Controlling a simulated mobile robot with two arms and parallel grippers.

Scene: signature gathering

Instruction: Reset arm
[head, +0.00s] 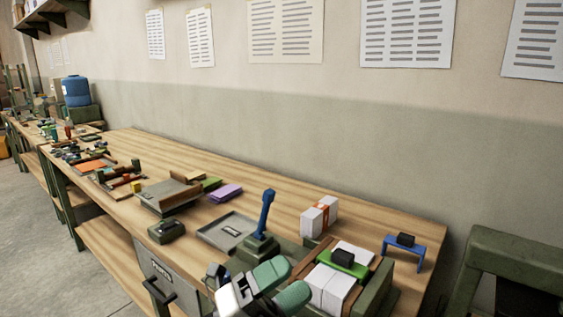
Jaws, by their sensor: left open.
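My left gripper (281,284) shows at the bottom centre of the head view, with green rounded fingertips. It is open, and I see nothing held between its fingers. It is over the front edge of the wooden workbench (330,203), in front of a blue-handled lever or stamp (265,214) and left of a wooden box holding white paper stacks (331,287). The lower part of the gripper and its arm are cut off by the frame. My right gripper is not in view.
A grey tray (227,231), a small dark stapler-like item (166,231), a purple pad (225,193) and a banded white bundle (319,217) lie on the bench. A blue stand (404,250) is at the right. The bench's back strip is clear.

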